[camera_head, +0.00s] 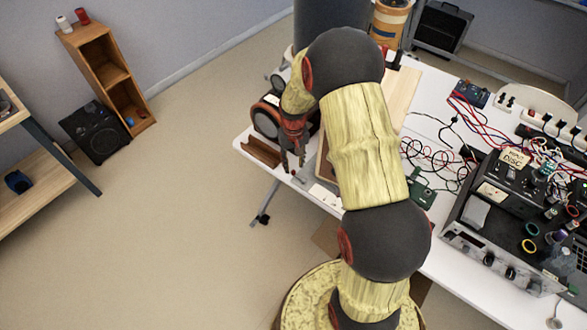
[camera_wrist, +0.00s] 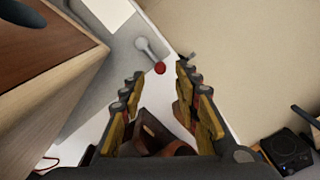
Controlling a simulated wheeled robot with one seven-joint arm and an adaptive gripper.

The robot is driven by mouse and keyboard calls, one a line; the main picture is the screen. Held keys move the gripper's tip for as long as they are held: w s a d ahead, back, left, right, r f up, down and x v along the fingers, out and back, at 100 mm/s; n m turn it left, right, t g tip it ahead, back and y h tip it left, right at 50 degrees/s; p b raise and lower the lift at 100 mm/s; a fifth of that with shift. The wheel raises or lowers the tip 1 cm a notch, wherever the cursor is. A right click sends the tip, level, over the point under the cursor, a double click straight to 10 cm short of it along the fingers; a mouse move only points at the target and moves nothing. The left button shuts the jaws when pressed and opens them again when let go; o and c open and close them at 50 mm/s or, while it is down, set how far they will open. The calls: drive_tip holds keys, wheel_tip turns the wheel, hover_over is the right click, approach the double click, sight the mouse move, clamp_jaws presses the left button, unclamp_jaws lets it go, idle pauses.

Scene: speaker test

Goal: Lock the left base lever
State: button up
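In the wrist view a small grey lever-like part (camera_wrist: 148,46) lies on a grey plate (camera_wrist: 122,62) at the table edge. A red round knob (camera_wrist: 159,68) shows close to it, between my fingertips in the picture. I cannot tell whether this is the left base lever or how it is set. My gripper (camera_wrist: 159,72) is open, with its fingers apart and nothing held between them. Whether a finger touches the knob is unclear. In the head view my gripper (camera_head: 292,171) points down over the table's left corner, and the lever cannot be made out there.
A wooden box (camera_wrist: 50,80) stands close to the left finger. A brown tray (camera_head: 262,153) lies at the table's left edge. My arm covers part of the white table (camera_head: 440,250). Cables and electronic gear (camera_head: 510,200) fill the right side.

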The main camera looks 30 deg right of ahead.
sight(294, 171)
wheel_tip(294, 171, up, 7)
drive_tip(key=shift+r, duration=0.2)
idle(0.6)
drive_tip(key=s+a+r+n+t, duration=0.1)
drive_tip(key=s+a+r+t, duration=0.1)
drive_tip(key=s+a+r, duration=0.3)
drive_tip(key=s+a+r+n+t, duration=0.1)
drive_tip(key=s+a+r, duration=0.5)
drive_tip(key=s+r, duration=0.5)
drive_tip(key=s+a+r+n+t, duration=0.1)
drive_tip(key=s+a+r+t, duration=0.1)
drive_tip(key=s+a+r, duration=0.3)
drive_tip(key=s+r, duration=0.3)
drive_tip(key=r, duration=0.2)
drive_tip(key=shift+a+t, duration=0.3)
drive_tip(key=shift+s+r, duration=0.1)
drive_tip(key=shift+s, duration=0.05)
